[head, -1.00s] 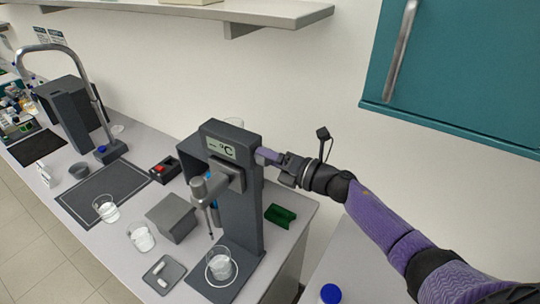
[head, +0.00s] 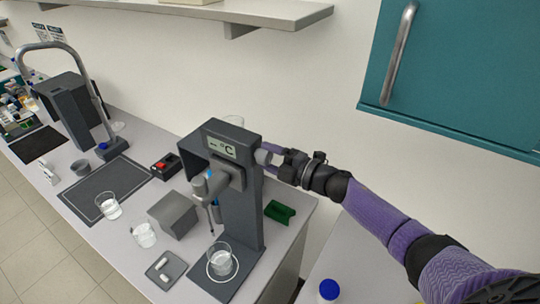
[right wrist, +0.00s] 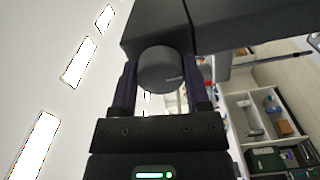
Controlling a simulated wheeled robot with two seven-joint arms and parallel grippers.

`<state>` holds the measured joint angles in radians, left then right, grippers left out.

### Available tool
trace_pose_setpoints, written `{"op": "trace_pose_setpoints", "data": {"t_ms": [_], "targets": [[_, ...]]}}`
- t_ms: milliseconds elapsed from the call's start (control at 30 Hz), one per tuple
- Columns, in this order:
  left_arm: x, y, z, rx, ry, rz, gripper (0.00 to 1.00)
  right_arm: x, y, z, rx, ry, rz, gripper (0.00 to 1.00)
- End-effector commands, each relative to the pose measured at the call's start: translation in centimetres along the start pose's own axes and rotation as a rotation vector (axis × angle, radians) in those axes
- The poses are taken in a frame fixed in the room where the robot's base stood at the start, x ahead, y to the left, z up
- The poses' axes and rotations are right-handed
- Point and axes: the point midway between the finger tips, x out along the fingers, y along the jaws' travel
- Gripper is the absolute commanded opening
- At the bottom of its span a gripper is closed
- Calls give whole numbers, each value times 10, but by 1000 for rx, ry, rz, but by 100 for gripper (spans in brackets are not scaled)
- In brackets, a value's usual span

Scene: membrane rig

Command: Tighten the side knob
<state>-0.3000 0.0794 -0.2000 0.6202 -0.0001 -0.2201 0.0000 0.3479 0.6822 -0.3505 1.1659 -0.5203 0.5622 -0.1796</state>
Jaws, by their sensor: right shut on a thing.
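The membrane rig (head: 237,200) is a dark grey upright stand on the bench with a °C display on its head. In the right wrist view the knob (right wrist: 161,69) sits between the two fingers. My right gripper (head: 272,161) is shut on the knob from the right; in the wrist view its fingers (right wrist: 162,88) lie on either side of it. A glass beaker (head: 221,261) stands on the rig's base under the probe. My left gripper is out of view.
A grey block (head: 173,214), beakers (head: 144,235) and a small tray (head: 166,269) stand left of the rig. A green holder (head: 279,212) lies to its right. A teal cabinet (head: 460,80) hangs above my right arm.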

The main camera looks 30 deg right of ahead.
Motion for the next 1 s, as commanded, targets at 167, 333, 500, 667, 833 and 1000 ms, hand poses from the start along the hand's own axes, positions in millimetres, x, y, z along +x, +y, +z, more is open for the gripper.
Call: {"op": "trace_pose_setpoints", "data": {"t_ms": [167,333,500,667,833,1000], "targets": [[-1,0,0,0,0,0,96,0,0,0,35,-1,-2,2],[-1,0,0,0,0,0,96,0,-1,0,47,-1,-2,2],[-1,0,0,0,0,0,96,0,-1,0,48,-1,-1,2],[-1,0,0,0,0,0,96,0,-1,0,48,-1,-1,63],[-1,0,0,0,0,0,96,0,-1,0,47,0,-1,96],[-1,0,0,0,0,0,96,0,0,0,46,0,-1,96]]}}
